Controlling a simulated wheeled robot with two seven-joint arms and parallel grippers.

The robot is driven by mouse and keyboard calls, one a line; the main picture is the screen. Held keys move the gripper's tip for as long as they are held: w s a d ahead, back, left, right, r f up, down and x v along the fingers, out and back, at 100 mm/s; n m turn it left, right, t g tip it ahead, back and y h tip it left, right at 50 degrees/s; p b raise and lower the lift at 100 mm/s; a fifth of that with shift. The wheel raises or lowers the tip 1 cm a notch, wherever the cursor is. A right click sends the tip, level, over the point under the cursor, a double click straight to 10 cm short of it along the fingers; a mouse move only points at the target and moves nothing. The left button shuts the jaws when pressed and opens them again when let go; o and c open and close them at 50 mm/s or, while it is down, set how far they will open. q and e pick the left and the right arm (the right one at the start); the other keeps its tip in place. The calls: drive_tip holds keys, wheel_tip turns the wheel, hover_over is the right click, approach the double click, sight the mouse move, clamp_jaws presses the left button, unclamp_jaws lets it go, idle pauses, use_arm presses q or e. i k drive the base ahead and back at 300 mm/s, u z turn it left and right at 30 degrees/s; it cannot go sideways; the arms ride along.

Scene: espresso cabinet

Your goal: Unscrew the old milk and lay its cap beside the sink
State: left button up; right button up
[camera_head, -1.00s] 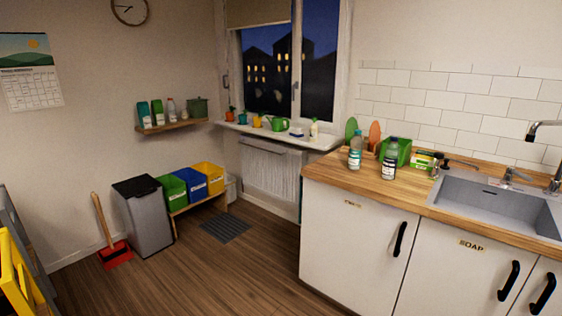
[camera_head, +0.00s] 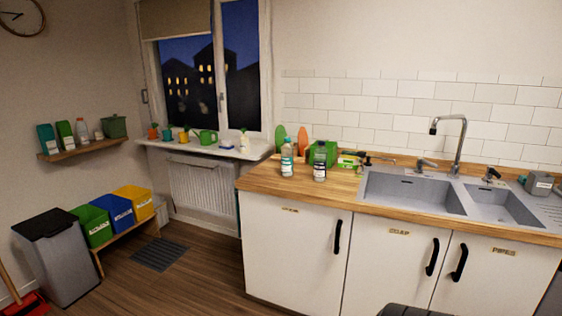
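Two capped bottles stand upright on the wooden counter, left of the sink. The taller clear bottle (camera_head: 287,160) has a teal cap and a teal and white label. The shorter dark bottle (camera_head: 320,168) has a pale label and stands just to its right. I cannot read either label or tell which one is the old milk. The grey sink (camera_head: 376,205) has two basins and is set in the counter. No loose cap shows beside it. Neither of my grippers is in view.
A green box (camera_head: 325,152) stands behind the bottles, with small items to its right. The tap (camera_head: 460,140) rises behind the sink. The counter's left part (camera_head: 263,180) is bare. Cabinet doors (camera_head: 295,260) below are closed.

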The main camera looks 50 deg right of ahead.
sight(287, 149)
drive_tip(key=z, duration=0.15)
drive_tip(key=i, duration=1.9)
drive_tip(key=z, duration=0.9)
drive_tip(key=i, duration=1.05)
drive_tip(key=z, duration=1.6)
drive_tip(key=i, duration=0.6)
drive_tip(key=z, duration=0.5)
